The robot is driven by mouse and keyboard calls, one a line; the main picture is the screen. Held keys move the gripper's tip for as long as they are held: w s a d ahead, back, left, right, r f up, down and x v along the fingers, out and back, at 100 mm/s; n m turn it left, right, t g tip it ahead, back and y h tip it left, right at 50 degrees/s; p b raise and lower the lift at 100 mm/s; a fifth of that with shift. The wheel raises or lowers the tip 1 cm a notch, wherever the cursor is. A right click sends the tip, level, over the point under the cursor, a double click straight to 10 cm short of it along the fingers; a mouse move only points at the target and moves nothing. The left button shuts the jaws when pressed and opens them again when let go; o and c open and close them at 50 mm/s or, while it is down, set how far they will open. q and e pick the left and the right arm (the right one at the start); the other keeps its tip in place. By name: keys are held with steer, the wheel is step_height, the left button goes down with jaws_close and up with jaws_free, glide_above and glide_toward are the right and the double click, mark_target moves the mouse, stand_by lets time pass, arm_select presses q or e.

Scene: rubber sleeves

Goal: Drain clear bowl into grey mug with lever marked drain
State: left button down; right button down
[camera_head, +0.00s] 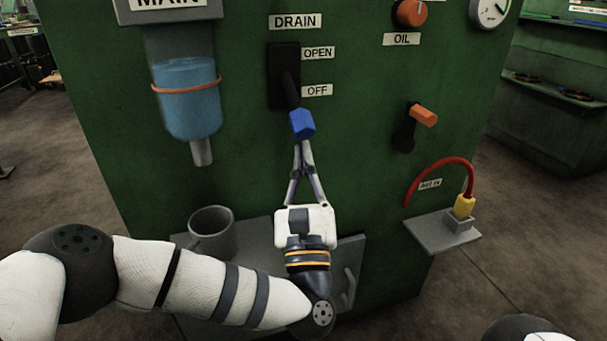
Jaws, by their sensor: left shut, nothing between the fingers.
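The clear bowl (188,98) hangs on the green panel under a label reading MAIN, cut off at the top. It holds blue liquid, with an orange band round it. Its grey spout (201,152) points down above the grey mug (214,238), which stands upright on a grey shelf. The drain lever (302,124) has a black arm and a blue end; it points down, beside the OFF label. My left gripper (303,145) is shut and empty, its fingertips just below the blue end; I cannot tell whether they touch it. My right gripper is out of view.
An orange OIL knob (410,13), a gauge (490,8) and an orange-handled lever (423,115) are to the right. A red hose (440,164) with a yellow connector (464,205) is at a small side shelf (433,236). My left forearm crosses before the mug's shelf (256,248).

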mark_target(300, 138)
arm_select(q)
steer(key=r, duration=0.2)
steer(key=w+r+p, duration=0.1)
steer(key=shift+w+a+r, duration=0.1)
steer(key=shift+a+r, duration=0.1)
steer(key=shift+r, duration=0.2)
steer(key=shift+s, duration=0.45)
steer(key=shift+w, duration=0.1)
